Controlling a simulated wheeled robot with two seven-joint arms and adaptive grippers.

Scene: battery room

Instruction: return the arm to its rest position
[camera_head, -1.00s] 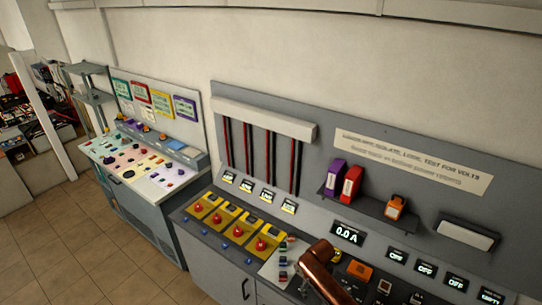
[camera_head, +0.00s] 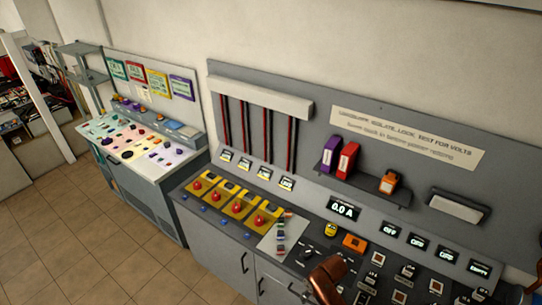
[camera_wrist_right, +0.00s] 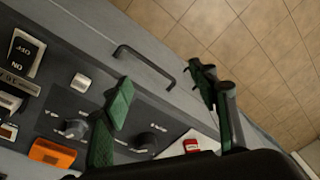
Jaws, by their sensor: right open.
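My right arm shows as a copper-brown link (camera_head: 326,278) at the bottom of the head view, in front of the control desk. Its fingers cannot be made out there. In the right wrist view my right gripper (camera_wrist_right: 162,95) has two green fingers standing wide apart. Nothing is between them. Behind them lie the desk's front edge and a dark bar handle (camera_wrist_right: 145,62), apart from the fingers as far as I can tell. My left gripper is in neither view.
The grey control desk (camera_head: 215,250) carries red knobs on yellow plates (camera_head: 240,205), an orange block (camera_head: 355,243) and several switches. A shelf (camera_head: 365,188) holds purple, red and orange items. A second console (camera_head: 150,180) stands left. Tiled floor (camera_head: 90,250) is open at lower left.

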